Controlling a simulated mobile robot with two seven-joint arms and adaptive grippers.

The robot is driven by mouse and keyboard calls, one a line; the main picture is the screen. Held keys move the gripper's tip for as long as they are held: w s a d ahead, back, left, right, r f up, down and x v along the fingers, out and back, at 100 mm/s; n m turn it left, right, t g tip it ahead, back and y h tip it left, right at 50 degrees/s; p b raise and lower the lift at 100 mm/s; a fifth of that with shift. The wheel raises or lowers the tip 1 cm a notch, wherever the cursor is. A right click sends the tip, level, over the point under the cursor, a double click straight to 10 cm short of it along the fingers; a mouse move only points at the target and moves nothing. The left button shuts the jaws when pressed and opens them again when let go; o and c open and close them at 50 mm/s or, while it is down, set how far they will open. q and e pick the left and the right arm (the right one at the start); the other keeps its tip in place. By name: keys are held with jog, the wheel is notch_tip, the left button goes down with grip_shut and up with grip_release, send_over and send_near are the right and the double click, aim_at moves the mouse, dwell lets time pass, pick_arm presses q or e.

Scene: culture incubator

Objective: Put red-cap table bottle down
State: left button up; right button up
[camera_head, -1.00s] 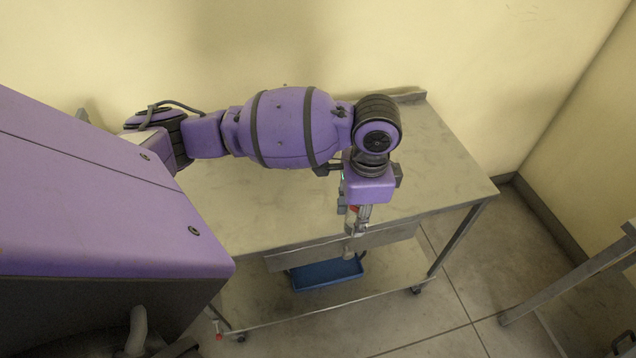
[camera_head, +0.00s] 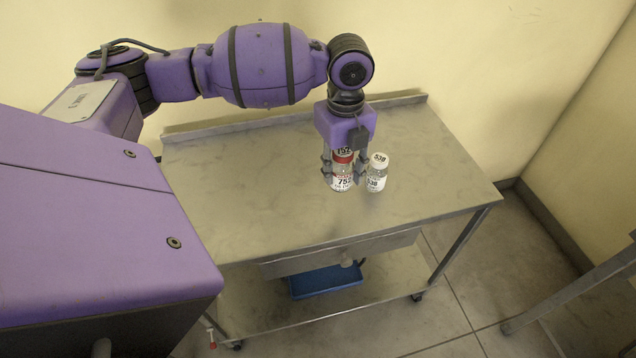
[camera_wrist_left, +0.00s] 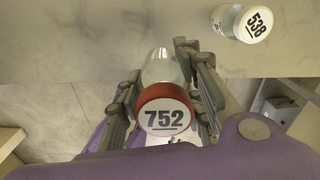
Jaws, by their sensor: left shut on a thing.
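The red-cap bottle (camera_head: 342,183), labelled 752, is upright between the fingers of my left gripper (camera_head: 343,175), which is shut on it. It appears over the table (camera_head: 280,205); I cannot tell whether its base touches the top. In the left wrist view the red cap marked 752 (camera_wrist_left: 166,117) faces the camera, with the fingers (camera_wrist_left: 160,70) on both sides of the bottle. A white-cap bottle (camera_head: 377,180), labelled 538, stands on the table just right of the gripper. It also shows at the top right of the left wrist view (camera_wrist_left: 243,22). My right gripper is out of view.
The tabletop is clear to the left and right of the bottles. A raised edge (camera_head: 290,119) runs along its back by the wall. A drawer (camera_head: 340,254) hangs under the front, and a blue tray (camera_head: 326,281) sits on the lower shelf.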

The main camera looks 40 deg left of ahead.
pick_arm(q)
jog(key=a+f, duration=0.1)
jog(key=f, duration=0.1)
jog(key=a+f, duration=0.3)
jog(key=a, duration=0.1)
jog(key=shift+w+a+f, duration=0.25)
jog(key=shift+w+f, duration=0.05)
jog(key=shift+f, duration=0.1)
jog(key=shift+a+f, duration=0.15)
jog(key=shift+f, duration=0.8)
jog(key=shift+a+f, duration=0.1)
jog(key=shift+f, duration=0.8)
jog(key=shift+f, duration=0.15)
jog(key=o, duration=1.2)
notch_tip(320, 180, up, 12)
jog(key=shift+r, duration=0.2)
